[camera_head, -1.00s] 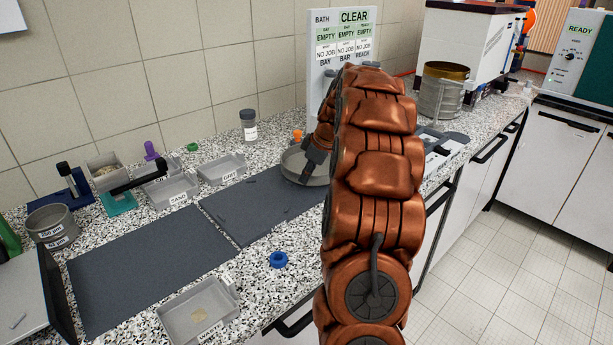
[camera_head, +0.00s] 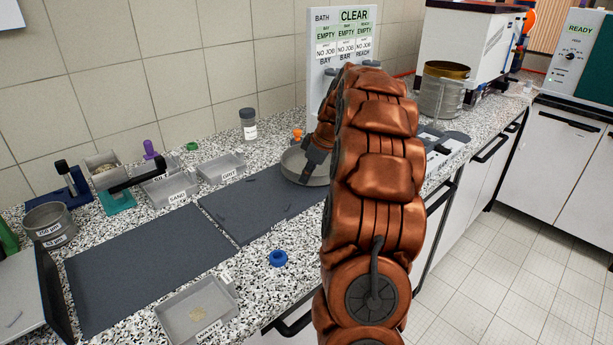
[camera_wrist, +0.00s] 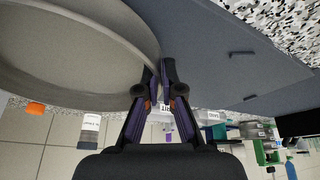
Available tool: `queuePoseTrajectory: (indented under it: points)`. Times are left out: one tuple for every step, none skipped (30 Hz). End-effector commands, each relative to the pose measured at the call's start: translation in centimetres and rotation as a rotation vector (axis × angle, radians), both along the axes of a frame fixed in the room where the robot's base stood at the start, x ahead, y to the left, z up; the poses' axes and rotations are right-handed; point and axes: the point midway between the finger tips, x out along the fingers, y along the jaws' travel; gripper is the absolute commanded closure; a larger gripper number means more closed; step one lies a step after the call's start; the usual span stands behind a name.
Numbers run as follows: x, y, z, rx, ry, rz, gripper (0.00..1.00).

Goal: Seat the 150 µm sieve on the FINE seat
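A round, shallow grey sieve or pan (camera_head: 300,160) is at the far end of the dark mat in the head view. Its near side fills the upper left of the wrist view (camera_wrist: 70,50); no size label is readable on it. My gripper (camera_wrist: 160,72) is at its rim, with one finger on each side of the wall, and appears closed on it. Another grey sieve stack (camera_head: 50,225) stands at the far left with small labels, the upper seeming to read 150 µm. I cannot make out a FINE seat label.
A capped jar (camera_head: 248,125) and sign board (camera_head: 343,40) stand behind. The dark mat (camera_head: 150,265) is mostly clear.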

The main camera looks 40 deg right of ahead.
Motion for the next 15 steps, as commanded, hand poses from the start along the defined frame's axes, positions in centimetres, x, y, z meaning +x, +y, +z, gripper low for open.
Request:
queuePoseTrajectory:
  points:
    - [0.04, -0.01, -0.10, -0.002, -0.002, 0.000, 1.00]
    - [0.05, -0.01, -0.14, -0.002, -0.002, 0.000, 1.00]
    - [0.04, -0.01, -0.15, -0.002, -0.002, 0.000, 1.00]
    - [0.03, -0.01, -0.16, -0.002, -0.001, 0.000, 1.00]
    - [0.03, -0.01, -0.16, -0.002, -0.001, 0.000, 1.00]
    - [0.02, 0.00, -0.14, -0.002, -0.001, 0.000, 1.00]
    - [0.03, 0.00, -0.13, -0.002, -0.001, 0.000, 1.00]
    - [0.02, 0.00, -0.12, -0.002, -0.001, 0.000, 1.00]
    - [0.02, -0.01, -0.11, -0.001, -0.001, 0.001, 1.00]
    - [0.02, -0.01, -0.10, -0.001, -0.001, 0.001, 1.00]
    - [0.02, 0.00, -0.10, -0.001, -0.001, 0.001, 1.00]
    - [0.02, 0.00, -0.10, -0.001, -0.001, 0.001, 1.00]
    - [0.02, 0.00, -0.10, -0.001, -0.001, 0.001, 1.00]
    - [0.02, 0.00, -0.10, -0.001, -0.001, 0.001, 1.00]
    - [0.01, 0.00, -0.11, -0.001, -0.001, 0.001, 0.94]
